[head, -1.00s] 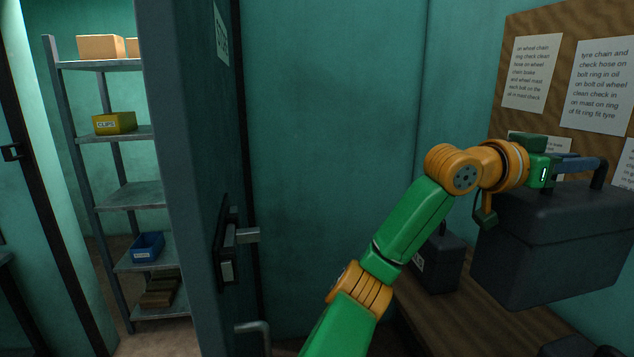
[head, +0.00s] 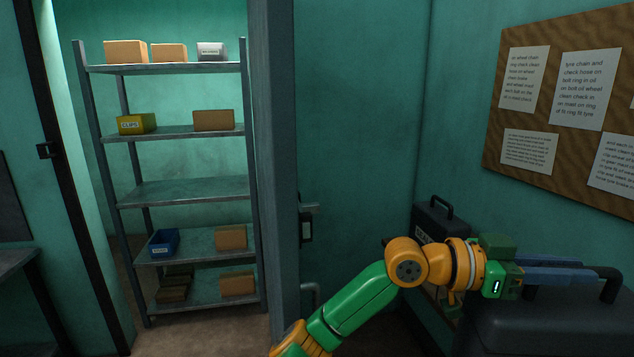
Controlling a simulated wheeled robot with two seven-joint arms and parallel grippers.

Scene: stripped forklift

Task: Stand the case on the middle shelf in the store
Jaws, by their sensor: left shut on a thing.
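My left gripper (head: 596,274) is at the lower right, its blue fingers shut on the handle of a large dark grey case (head: 545,325). The case hangs upright below it, cut off by the bottom and right edges of the picture. The store's grey metal rack (head: 252,180) stands at the left, seen through the doorway. Its middle shelf (head: 185,190) is bare. The case is well to the right of the rack, on the near side of the doorway. My right gripper is not in view.
Cardboard boxes (head: 125,52), a yellow bin (head: 136,123) and a blue bin (head: 164,242) sit on other shelves. The door edge (head: 282,170) stands right of the rack. A smaller dark case (head: 440,222) stands behind my arm. A notice board (head: 510,150) hangs at right.

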